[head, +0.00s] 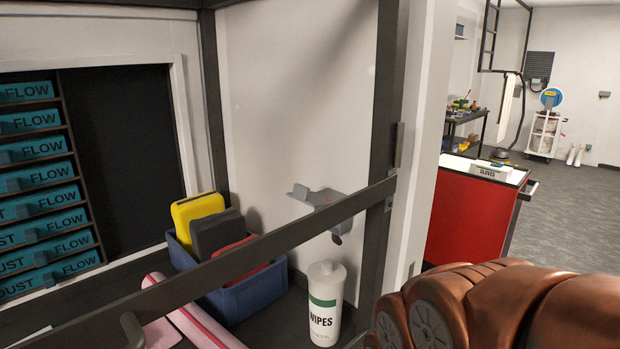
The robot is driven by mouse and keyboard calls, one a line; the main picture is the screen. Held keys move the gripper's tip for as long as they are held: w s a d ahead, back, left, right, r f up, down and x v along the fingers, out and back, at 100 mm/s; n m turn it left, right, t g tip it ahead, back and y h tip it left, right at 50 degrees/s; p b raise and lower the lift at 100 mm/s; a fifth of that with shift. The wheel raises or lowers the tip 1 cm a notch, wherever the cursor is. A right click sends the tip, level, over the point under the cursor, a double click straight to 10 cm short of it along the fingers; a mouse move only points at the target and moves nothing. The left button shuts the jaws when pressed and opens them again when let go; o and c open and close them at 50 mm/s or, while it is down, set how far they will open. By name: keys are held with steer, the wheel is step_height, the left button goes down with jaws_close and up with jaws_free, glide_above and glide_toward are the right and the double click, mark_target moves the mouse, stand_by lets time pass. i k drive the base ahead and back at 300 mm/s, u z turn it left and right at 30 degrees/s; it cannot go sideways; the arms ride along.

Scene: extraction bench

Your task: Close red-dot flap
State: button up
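I see no red dot in the head view, and no part that I can surely name as the red-dot flap. A dark frame bar (290,222) runs slanting across the front of the bench, with a small grey handle-like piece (132,330) near its lower left end. It meets a dark upright post (386,90) at the right. I cannot tell whether this bar belongs to a flap. My brown arm fills the lower right corner; my gripper is out of view.
Behind the bar are a blue bin (250,293) with yellow, black and red items, a white wipes bottle (325,290), a pink roll (195,325) and a grey wall bracket (325,200). Teal labelled drawers (40,176) stand left. A red cabinet (470,215) and open floor lie right.

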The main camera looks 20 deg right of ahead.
mark_target(302, 192)
steer(key=u, duration=2.15)
steer(key=k, duration=0.6)
steer(key=z, duration=0.15)
